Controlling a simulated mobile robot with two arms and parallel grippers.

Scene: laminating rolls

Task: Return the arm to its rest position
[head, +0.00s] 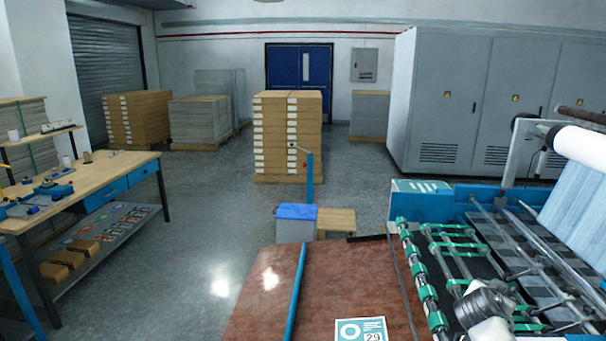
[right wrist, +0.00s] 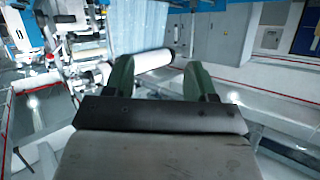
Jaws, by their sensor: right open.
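My right gripper (right wrist: 160,80) shows in the right wrist view with its two dark green fingers apart and nothing between them. Beyond the fingers, a white roll (right wrist: 155,60) and a hanging blue sheet (right wrist: 132,30) are seen some way off, not touched. In the head view, a grey and white jointed part at the lower right, over the machine, looks like my right arm; its fingers cannot be made out there. My left gripper is in neither view.
The laminating machine, with green-ringed rollers (head: 425,285) and a white roll (head: 580,145), fills the right. A reddish-brown table (head: 255,315) holds a printed sheet (head: 361,330). A workbench (head: 110,172) stands left.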

